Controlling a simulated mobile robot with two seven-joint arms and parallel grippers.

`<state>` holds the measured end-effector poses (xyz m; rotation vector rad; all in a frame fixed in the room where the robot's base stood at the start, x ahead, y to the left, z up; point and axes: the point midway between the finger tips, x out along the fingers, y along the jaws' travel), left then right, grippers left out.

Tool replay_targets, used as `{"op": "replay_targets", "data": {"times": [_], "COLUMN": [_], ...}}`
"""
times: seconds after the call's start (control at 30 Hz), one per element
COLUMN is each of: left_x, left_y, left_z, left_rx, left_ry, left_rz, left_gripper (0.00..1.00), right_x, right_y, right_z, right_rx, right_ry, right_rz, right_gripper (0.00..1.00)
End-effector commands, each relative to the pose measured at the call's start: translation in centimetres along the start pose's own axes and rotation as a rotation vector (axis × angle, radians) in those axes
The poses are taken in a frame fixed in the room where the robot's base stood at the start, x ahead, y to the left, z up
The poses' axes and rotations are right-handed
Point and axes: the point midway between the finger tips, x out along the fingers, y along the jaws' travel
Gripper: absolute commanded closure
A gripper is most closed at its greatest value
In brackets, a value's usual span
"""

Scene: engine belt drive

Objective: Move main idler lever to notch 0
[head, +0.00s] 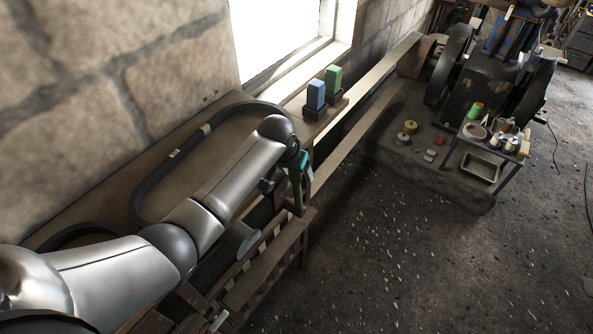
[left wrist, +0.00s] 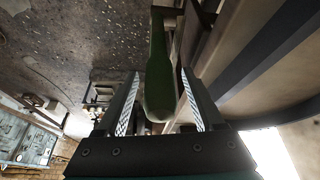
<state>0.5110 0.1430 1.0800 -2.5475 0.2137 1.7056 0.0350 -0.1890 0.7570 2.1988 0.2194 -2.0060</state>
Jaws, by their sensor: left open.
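A lever with a green handle (head: 297,192) stands near the far end of a wooden notched rack (head: 262,284). It appears to be the main idler lever. Which notch it sits in cannot be made out. My left gripper (head: 300,164) is at the top of the handle, its jaws open. In the left wrist view, the green handle (left wrist: 159,70) runs between the two spread fingers of my left gripper (left wrist: 160,82), with gaps on both sides. The lever's lower end is hidden. My right gripper is not in view.
A black belt (head: 142,190) runs along the wooden bench by the wall. A blue block (head: 316,94) and a green block (head: 333,78) stand beyond the gripper. A small table (head: 486,152) with cups and a tray is at right. The floor between is open.

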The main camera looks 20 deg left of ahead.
Motion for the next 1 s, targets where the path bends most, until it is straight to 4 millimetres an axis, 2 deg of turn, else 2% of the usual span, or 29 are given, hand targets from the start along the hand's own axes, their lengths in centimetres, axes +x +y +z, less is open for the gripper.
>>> {"op": "replay_targets", "data": {"times": [0.23, 0.83, 1.0], "left_x": [0.03, 0.01, 0.01], "left_y": [0.01, -0.01, -0.01], "left_z": [-0.02, -0.01, -0.01], "left_rx": [0.000, 0.000, 0.000], "left_ry": [0.000, 0.000, 0.000], "left_rz": [0.000, 0.000, 0.000], "left_gripper": [0.31, 0.98, 1.00], "right_x": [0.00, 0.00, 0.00], "right_y": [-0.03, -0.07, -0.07], "right_z": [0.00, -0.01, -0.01], "right_rx": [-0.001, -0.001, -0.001], "right_ry": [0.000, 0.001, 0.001], "right_rz": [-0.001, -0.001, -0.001], "right_gripper": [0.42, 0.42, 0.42]}}
